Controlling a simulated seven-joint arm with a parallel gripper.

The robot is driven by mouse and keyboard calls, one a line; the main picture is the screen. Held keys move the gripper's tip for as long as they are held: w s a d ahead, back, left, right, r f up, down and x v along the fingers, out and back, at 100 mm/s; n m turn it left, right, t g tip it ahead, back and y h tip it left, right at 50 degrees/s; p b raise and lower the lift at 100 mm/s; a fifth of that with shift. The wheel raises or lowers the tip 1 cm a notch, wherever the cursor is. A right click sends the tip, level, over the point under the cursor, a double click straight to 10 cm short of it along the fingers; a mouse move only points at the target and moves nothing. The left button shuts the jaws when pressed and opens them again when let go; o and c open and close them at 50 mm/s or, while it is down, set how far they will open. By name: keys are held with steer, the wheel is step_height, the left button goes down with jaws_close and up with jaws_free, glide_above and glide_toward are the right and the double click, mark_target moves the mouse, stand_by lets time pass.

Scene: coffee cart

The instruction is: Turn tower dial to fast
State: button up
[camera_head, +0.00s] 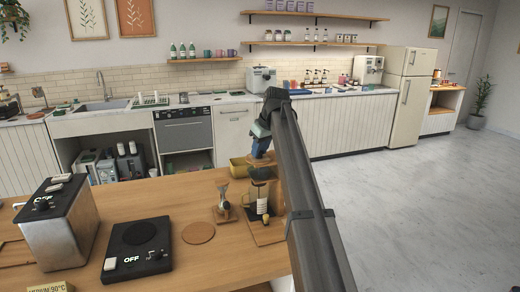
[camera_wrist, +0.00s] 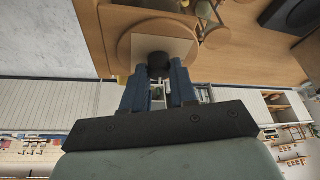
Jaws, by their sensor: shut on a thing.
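The drip tower stands on the wooden counter in the head view, with a wooden top plate (camera_head: 259,161), a dark dripper (camera_head: 260,174) and a wooden base (camera_head: 265,234). My gripper (camera_head: 261,152) comes down onto the top of the tower. In the wrist view my gripper (camera_wrist: 159,80) has its two blue fingers on either side of a dark round dial (camera_wrist: 158,60). It is shut on this dial. The dial sits over a pale square on the round wooden top. The dial's markings and setting cannot be read; in the head view the gripper hides it.
Left of the tower are a small stand with a glass cone (camera_head: 223,205), a round cork mat (camera_head: 198,233), a black scale marked OFF (camera_head: 137,247) and a metal box marked OFF (camera_head: 62,225).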

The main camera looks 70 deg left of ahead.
jaws_close()
steer(key=shift+m, duration=0.3)
steer(key=m+t, duration=0.1)
steer(key=m, duration=0.1)
steer(key=shift+s+m, duration=0.15)
steer(key=shift+m, duration=0.15)
steer(key=shift+m+t, duration=1)
steer(key=shift+m, duration=1.2)
steer(key=o, duration=0.6)
jaws_free()
